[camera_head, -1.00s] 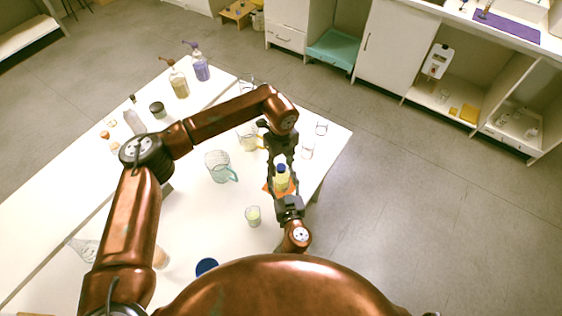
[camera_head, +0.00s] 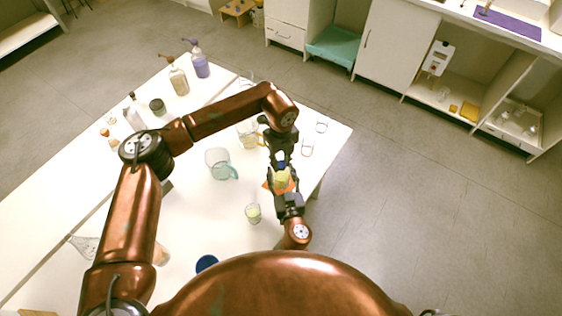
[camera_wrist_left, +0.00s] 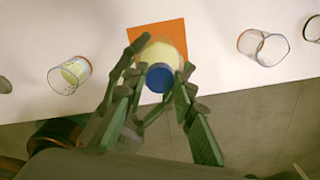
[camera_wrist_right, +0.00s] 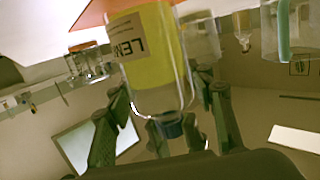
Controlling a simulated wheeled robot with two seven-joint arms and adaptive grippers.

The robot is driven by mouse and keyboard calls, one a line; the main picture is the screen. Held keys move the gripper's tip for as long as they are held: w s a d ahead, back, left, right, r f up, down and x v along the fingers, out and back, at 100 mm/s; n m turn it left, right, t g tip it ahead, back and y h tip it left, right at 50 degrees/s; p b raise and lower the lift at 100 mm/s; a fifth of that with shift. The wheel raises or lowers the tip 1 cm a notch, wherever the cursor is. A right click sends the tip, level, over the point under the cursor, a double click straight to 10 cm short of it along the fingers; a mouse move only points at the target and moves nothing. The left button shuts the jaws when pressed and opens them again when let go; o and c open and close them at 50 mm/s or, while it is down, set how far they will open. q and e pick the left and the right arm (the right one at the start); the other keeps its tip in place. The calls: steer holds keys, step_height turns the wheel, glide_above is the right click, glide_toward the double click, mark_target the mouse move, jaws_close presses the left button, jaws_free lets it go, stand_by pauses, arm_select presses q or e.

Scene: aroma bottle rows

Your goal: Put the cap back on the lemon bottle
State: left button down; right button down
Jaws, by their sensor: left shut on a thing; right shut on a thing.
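The lemon bottle (camera_head: 283,181), with yellow contents, stands near the right edge of the table over an orange mat (camera_wrist_left: 150,32). Its label, reading LEM, faces the right wrist camera (camera_wrist_right: 155,62). My right gripper (camera_head: 285,189) is shut on the bottle from the front. The blue cap (camera_wrist_left: 160,77) is at the bottle's mouth, in line with the neck, and also shows in the right wrist view (camera_wrist_right: 172,130). My left gripper (camera_head: 281,163) is above the bottle, shut on the cap. I cannot tell whether the cap is fully seated.
A small glass with yellowish liquid (camera_head: 253,214) stands left of the bottle. A beaker with a teal handle (camera_head: 219,163) and a mug with a yellow handle (camera_head: 248,135) stand farther back. Empty glasses (camera_head: 307,148) are near the right edge. A blue round object (camera_head: 206,263) is in front.

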arm_select(q)
steer(key=m, duration=2.7)
steer(key=shift+f, duration=0.1)
steer(key=c, duration=1.6)
jaws_free()
steer(key=shift+r, duration=2.3)
